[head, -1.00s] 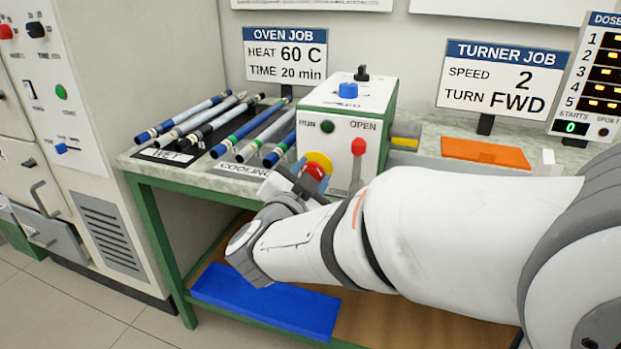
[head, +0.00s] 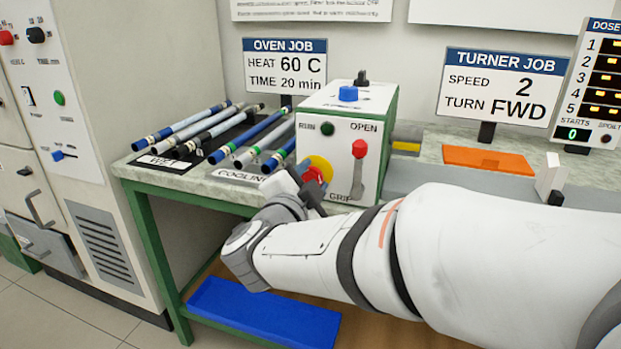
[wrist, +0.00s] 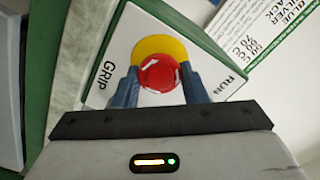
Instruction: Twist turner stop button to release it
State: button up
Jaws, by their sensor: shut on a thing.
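The turner (head: 342,135) is a white and green box on the bench. Its red stop button (wrist: 159,73) sits on a yellow disc (wrist: 159,49) on the front face. In the head view the button (head: 313,175) is partly hidden by my gripper (head: 308,186). In the wrist view my gripper (wrist: 159,84) has one finger on each side of the button, shut on it. White arrow marks show on the button's face. The wrist view is rolled relative to the panel, with GRIP at left and RUN at right.
A red-knobbed lever (head: 359,165) stands right of the button, between OPEN and GRIP labels. A dark green RUN button (head: 327,129) is above. Several rods (head: 225,133) lie on the left bench. An orange mat (head: 488,158) lies at right.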

jog(key=shift+r, duration=0.1)
jog(key=o, duration=1)
jog(key=shift+p+v, duration=1.15)
jog(key=shift+v, duration=2.7)
